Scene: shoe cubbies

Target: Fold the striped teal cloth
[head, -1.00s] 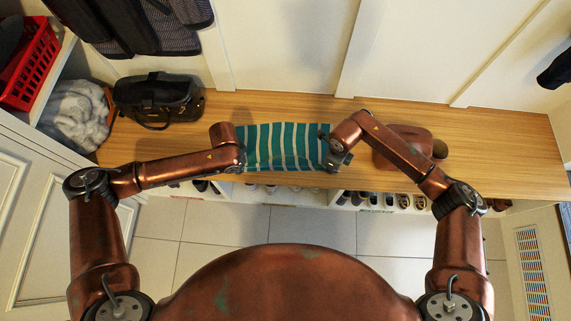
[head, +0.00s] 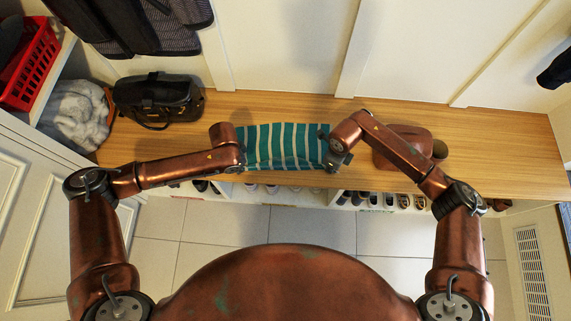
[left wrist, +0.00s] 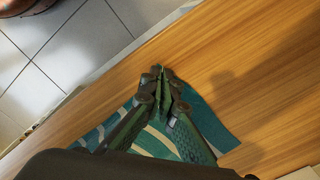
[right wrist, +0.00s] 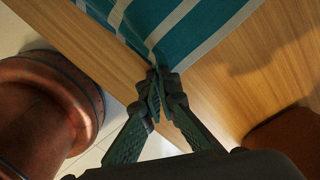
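The striped teal cloth (head: 283,143) lies spread on the wooden bench, teal with pale stripes. Its front edge runs between my two grippers and looks slightly raised. My left gripper (head: 242,163) is at its front left corner. In the left wrist view its fingers (left wrist: 160,76) come together at the tips, with cloth (left wrist: 205,120) around and under them. My right gripper (head: 336,163) is at the front right corner. In the right wrist view its fingertips (right wrist: 158,76) are closed on the cloth's corner (right wrist: 165,40). The left fingers partly hide the cloth there.
A black bag (head: 157,97) stands at the left, beside a pale fluffy item (head: 75,115). Shoes (head: 390,200) fill cubbies below.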

